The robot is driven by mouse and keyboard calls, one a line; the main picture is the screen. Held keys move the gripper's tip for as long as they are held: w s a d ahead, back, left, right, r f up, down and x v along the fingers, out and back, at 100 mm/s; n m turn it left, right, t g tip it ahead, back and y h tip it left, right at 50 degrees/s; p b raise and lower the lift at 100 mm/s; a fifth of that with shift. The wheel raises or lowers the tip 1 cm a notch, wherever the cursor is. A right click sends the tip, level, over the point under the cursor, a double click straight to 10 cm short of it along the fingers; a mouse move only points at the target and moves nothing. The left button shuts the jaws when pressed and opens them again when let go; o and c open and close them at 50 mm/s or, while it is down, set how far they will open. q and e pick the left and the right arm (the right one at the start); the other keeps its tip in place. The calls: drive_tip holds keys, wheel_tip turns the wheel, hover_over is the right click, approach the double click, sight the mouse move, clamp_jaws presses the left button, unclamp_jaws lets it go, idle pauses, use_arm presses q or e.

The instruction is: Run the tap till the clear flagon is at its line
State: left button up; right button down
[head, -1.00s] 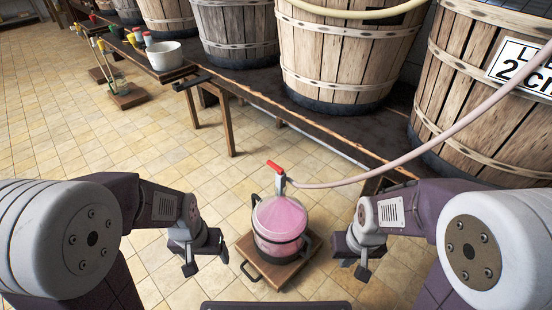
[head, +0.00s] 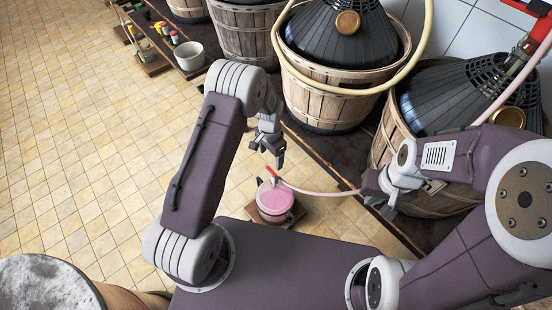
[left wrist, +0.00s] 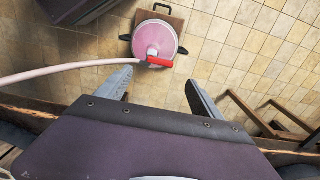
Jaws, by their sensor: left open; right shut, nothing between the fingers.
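The clear flagon (head: 276,203) stands on a small wooden stand (head: 291,219) on the floor and holds pink liquid. A tap with a red lever (head: 271,171) sits at its mouth, and a pale pink hose (head: 325,191) runs from it to the right. In the left wrist view the flagon (left wrist: 148,30) is seen from above, with the red lever (left wrist: 160,62) pointing right. My left gripper (head: 279,165) is open and empty, above the tap and apart from it. My right gripper (head: 380,206) is shut and empty, right of the flagon near the hose. The fill line cannot be made out.
Large demijohns in wooden baskets (head: 318,105) stand on a low dark bench (head: 325,165) behind. A white bucket (head: 189,56) and coloured small items stand at the bench's far left.

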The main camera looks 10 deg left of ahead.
sight(270, 172)
use_arm(q)
wheel_tip(270, 172, down, 9)
drive_tip(key=b, duration=0.3)
drive_tip(key=shift+f, duration=0.15)
drive_tip(key=c, duration=1.4)
drive_tip(key=shift+s+a+r+n+p, duration=0.1)
drive_tip(key=shift+s+r+n+p, duration=0.05)
drive_tip(key=shift+n+p, duration=0.3)
drive_tip(key=shift+s+a+r+n+p, duration=0.15)
drive_tip(key=shift+n+p, duration=0.15)
drive_tip(key=shift+n, duration=0.25)
drive_tip(key=n, duration=0.3)
drive_tip(key=shift+s+f+p, duration=0.15)
drive_tip(key=shift+f+p, duration=0.1)
drive_tip(key=shift+p, duration=0.1)
drive_tip(key=o, duration=1.4)
